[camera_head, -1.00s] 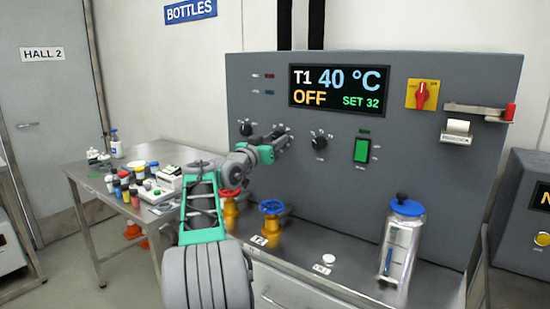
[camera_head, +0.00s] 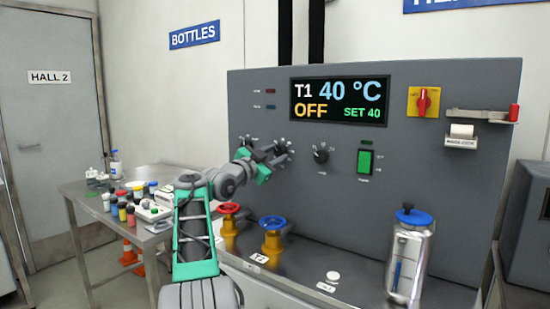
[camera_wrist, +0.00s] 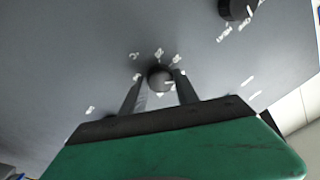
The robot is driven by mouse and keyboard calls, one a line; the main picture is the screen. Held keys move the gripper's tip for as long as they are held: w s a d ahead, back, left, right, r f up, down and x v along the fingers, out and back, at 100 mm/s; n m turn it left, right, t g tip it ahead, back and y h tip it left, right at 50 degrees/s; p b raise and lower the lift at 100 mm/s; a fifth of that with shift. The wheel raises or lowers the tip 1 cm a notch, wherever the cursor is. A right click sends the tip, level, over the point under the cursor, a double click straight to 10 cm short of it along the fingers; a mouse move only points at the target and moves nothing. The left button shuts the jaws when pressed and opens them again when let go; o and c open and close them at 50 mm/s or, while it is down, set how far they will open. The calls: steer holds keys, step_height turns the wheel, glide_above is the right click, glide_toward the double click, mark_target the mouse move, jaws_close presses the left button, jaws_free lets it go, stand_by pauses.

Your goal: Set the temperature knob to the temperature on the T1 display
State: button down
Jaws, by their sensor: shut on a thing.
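The T1 display (camera_head: 339,101) on the grey panel reads T1 40 °C, OFF, and SET 40. My gripper (camera_head: 279,152) is at the panel below the display's left edge. In the wrist view my gripper (camera_wrist: 158,88) has its two fingers shut on either side of a dark round knob (camera_wrist: 160,76), the temperature knob. Marks on the panel ring this knob, too blurred to read surely. In the head view the gripper mostly hides the knob.
Another black knob (camera_head: 321,153) and a green switch (camera_head: 365,161) sit to the right. A red switch on a yellow plate (camera_head: 423,101) is higher up. Red (camera_head: 228,208) and blue (camera_head: 272,222) valve wheels and a blue-lidded canister (camera_head: 411,253) stand below on the metal ledge.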

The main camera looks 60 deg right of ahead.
stand_by(0.3)
steer(key=c, duration=0.9)
jaws_free()
steer(key=a, duration=0.2)
steer(key=a+b, duration=0.1)
steer(key=a, duration=0.2)
steer(key=w+a+f, duration=0.1)
steer(key=a, duration=0.1)
steer(key=shift+w+a, duration=0.1)
steer(key=shift+a, duration=0.25)
